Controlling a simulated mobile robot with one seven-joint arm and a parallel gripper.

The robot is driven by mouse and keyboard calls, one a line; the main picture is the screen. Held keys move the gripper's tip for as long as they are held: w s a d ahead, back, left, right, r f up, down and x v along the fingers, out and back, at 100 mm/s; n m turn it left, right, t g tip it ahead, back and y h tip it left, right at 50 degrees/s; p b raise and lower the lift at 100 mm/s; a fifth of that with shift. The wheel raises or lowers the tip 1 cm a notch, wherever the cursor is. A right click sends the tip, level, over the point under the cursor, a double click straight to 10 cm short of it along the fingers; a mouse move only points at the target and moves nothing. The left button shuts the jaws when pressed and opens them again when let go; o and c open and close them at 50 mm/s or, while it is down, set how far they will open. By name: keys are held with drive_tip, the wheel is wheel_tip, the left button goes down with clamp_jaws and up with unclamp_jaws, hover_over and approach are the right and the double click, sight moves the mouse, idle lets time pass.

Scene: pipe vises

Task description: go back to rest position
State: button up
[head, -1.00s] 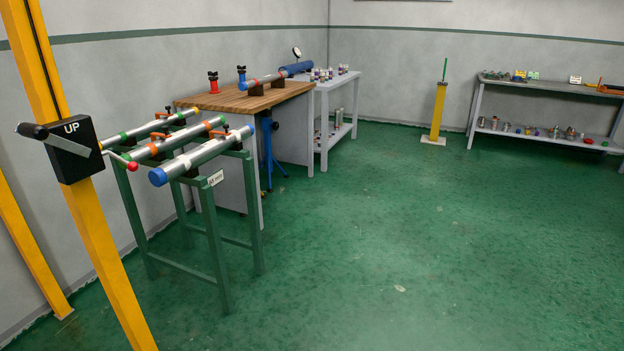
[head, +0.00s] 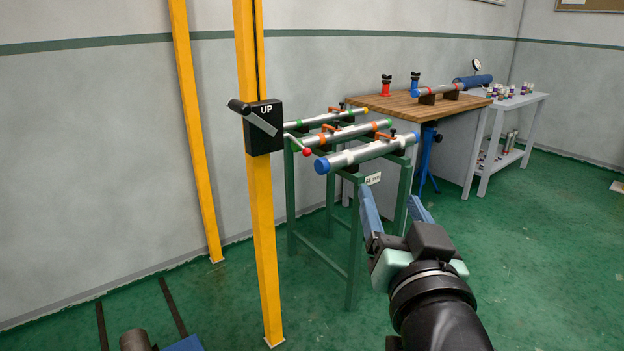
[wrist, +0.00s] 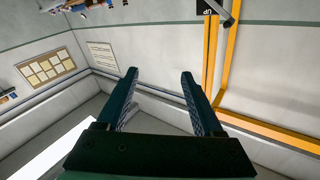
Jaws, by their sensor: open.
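My gripper (head: 396,212) is at the lower right of the head view, in front of the green pipe stand, with its two blue fingers apart and nothing between them. In the wrist view, my gripper (wrist: 160,88) also shows open and empty, with the wall behind it. The wrist picture appears turned over. The fingers overlap the stand in the head view; I see no contact.
A yellow post (head: 262,210) carries a black box (head: 264,128) marked UP, with a red-knobbed lever. The green stand (head: 352,240) holds three pipes. A wooden bench (head: 400,107) and a grey shelf table (head: 515,104) stand behind. Green floor (head: 540,260) is clear at right.

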drive_tip(key=s+a+r+n+t+p, duration=0.1)
drive_tip(key=s+a+r+t, duration=0.3)
drive_tip(key=r, duration=0.5)
drive_tip(key=s+a+r+n+t+p, duration=0.1)
drive_tip(key=s+a+r+t, duration=0.15)
drive_tip(key=s+r, duration=0.45)
drive_tip(key=s+a+r+n+t+p, duration=0.1)
drive_tip(key=s+a+r+t, duration=0.2)
drive_tip(key=r, duration=0.7)
wheel_tip(320, 180, up, 19)
drive_tip(key=p, duration=1.8)
drive_tip(key=shift+w+a+f+g, duration=0.2)
drive_tip(key=shift+a+g, duration=0.25)
